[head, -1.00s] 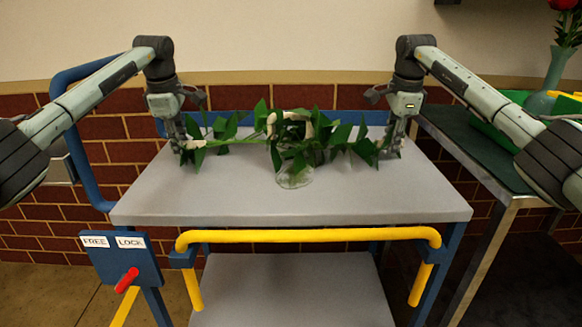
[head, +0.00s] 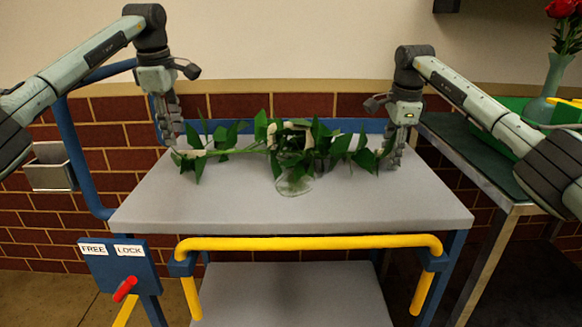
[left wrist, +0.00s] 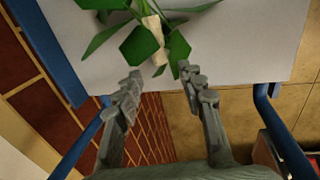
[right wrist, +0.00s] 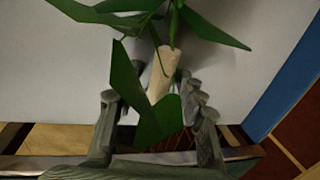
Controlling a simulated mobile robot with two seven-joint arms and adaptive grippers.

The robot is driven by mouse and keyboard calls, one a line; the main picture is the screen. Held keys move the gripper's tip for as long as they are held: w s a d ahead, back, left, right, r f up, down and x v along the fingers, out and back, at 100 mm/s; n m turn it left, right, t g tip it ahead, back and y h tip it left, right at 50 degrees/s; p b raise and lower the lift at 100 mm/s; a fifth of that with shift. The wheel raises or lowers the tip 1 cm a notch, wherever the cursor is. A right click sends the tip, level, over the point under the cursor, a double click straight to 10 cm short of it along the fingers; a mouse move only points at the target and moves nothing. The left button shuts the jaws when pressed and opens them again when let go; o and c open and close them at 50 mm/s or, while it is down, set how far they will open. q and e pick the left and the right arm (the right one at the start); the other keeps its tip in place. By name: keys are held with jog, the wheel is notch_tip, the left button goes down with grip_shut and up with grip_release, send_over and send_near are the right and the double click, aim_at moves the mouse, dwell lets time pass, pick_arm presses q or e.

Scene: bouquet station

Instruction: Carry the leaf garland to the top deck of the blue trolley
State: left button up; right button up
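The leaf garland (head: 232,152), green leaves with pale end grips, lies along the grey top deck (head: 210,205) of the blue trolley. Its middle is at a clear glass vessel (head: 293,184); leaves hide how they touch. My left gripper (head: 176,140) is open just above the garland's left end. In the left wrist view, that pale end (left wrist: 156,32) lies beyond the parted fingertips (left wrist: 160,75). My right gripper (head: 390,160) is at the right end. In the right wrist view, its fingers (right wrist: 150,95) are spread, with the pale end (right wrist: 163,72) and a leaf between them, gaps beside both.
A yellow handle bar (head: 310,243) runs along the trolley's front, with a FREE/LOCK panel (head: 120,265) and red lever at left. A dark-topped table (head: 465,150) at right holds a green tray and a vase of red flowers. The deck's front is clear.

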jog(key=shift+r, duration=0.1)
pick_arm(q)
jog(key=r, duration=0.4)
jog(key=shift+s+r, duration=0.1)
jog(key=shift+s, duration=0.3)
pick_arm(e)
notch_tip(320, 180, up, 12)
jog(key=s, duration=0.2)
jog(key=shift+s+f, duration=0.2)
